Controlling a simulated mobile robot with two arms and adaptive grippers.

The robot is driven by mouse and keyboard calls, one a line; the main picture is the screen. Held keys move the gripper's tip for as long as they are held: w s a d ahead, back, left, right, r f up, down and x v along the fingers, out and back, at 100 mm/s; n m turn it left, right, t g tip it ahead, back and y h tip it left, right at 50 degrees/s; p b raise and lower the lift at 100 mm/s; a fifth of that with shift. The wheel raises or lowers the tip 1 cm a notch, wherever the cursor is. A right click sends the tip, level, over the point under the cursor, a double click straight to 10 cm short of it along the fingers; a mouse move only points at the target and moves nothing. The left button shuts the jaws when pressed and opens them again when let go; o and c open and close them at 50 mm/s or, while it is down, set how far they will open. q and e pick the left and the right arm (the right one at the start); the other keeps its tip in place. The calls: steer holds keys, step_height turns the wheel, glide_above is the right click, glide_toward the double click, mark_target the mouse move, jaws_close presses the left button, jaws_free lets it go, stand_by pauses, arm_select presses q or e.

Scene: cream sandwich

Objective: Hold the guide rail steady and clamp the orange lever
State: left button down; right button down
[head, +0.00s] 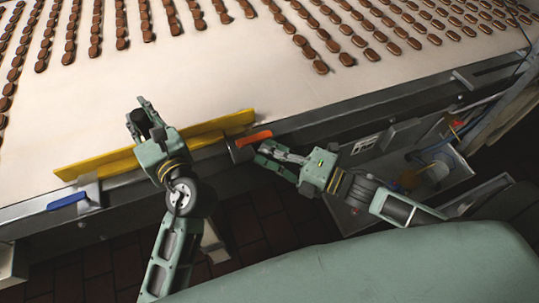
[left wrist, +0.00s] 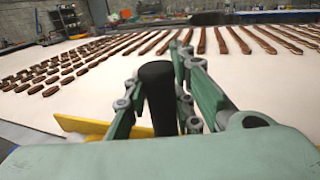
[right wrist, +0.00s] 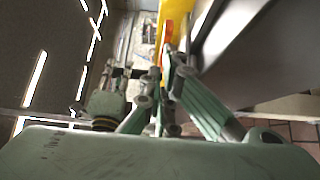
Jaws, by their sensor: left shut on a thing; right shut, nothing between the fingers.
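The yellow guide rail (head: 95,165) lies along the near edge of the conveyor; its yellow also shows in the left wrist view (left wrist: 82,126). My left gripper (head: 141,112) is over the rail's middle, its fingers closed on a black upright post (left wrist: 157,95). The post's lower end is hidden. The orange lever (head: 251,138) is at the rail's right end, by a dark clamp, and shows in the right wrist view (right wrist: 168,31). My right gripper (head: 270,152) is shut and empty, just right of and below the lever. Whether it touches the lever is unclear.
A blue lever (head: 67,201) sits on a clamp at the rail's left end. Rows of brown biscuits (head: 320,67) lie on the pale conveyor belt (head: 230,75). An open metal box with cables (head: 440,165) is at the right. The belt behind the rail is clear.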

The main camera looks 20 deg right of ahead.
steer(key=s+a+v, duration=0.1)
steer(key=v, duration=1.2)
steer(key=shift+a, duration=0.25)
steer(key=shift+s, duration=0.15)
arm_select(q)
steer(key=c, duration=1.3)
jaws_free()
steer(key=shift+c, duration=0.2)
